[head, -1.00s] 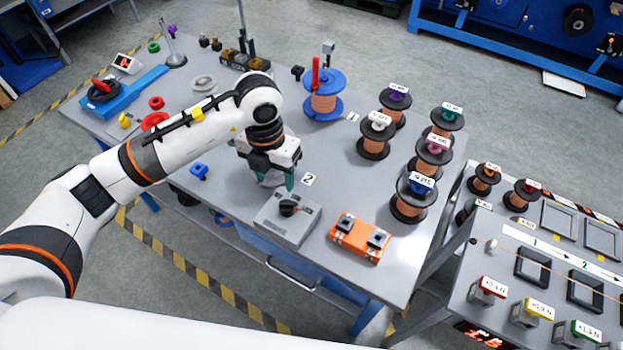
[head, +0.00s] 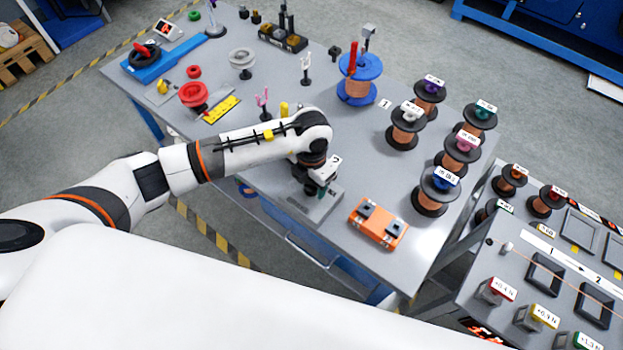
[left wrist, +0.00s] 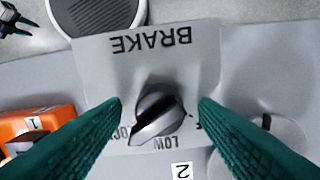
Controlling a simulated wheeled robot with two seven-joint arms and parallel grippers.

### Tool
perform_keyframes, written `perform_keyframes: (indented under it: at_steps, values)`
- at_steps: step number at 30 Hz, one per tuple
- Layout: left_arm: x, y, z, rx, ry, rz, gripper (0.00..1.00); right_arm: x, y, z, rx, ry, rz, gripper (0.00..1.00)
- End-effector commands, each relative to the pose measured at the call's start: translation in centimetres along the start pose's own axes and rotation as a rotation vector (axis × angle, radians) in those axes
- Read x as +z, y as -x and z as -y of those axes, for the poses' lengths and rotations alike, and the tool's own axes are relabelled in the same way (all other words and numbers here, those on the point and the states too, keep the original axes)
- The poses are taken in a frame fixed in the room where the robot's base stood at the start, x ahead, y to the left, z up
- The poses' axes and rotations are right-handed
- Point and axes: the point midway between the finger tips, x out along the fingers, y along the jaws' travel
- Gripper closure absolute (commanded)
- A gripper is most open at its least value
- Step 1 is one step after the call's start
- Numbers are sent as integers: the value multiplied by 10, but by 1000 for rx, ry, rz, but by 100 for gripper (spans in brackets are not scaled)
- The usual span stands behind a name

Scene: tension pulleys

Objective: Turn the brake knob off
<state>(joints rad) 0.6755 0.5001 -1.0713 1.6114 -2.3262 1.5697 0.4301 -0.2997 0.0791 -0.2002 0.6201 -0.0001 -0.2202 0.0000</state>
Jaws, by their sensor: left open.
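The grey brake box (head: 318,211) stands near the front edge of the table, partly hidden under my left arm in the head view. In the left wrist view its plate (left wrist: 98,78) reads BRAKE and LOW upside down; other lettering is partly covered. The dark knob (left wrist: 157,112) with a light pointer sits on the plate, its pointer angled across the lettering. My left gripper (left wrist: 161,106) is open, with one green finger on each side of the knob and visible gaps to it. It also shows over the box in the head view (head: 318,190).
An orange block (head: 378,222) lies right of the box. Copper spools (head: 431,197) stand farther right, and a blue spool (head: 358,82) behind. A dark shape with teal tips (left wrist: 12,20), apparently my right gripper, is cut off in the wrist view's corner.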

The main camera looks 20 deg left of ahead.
Motion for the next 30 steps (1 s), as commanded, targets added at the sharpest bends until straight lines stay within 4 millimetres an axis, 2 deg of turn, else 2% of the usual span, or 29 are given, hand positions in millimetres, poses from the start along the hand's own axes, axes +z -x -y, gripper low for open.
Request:
perform_keyframes:
  at_steps: [9, 17, 30]
  values:
    - [0, -3, 0, 0, 0, 0, 45, -1, 0, 2, -2, 1, -1, 64]
    - [0, -3, 0, 0, 0, 0, 88, -1, 0, 2, -2, 1, -1, 64]
    - [0, -2, 0, 0, 51, -1, 89, -1, 0, 2, -2, 1, -1, 64]
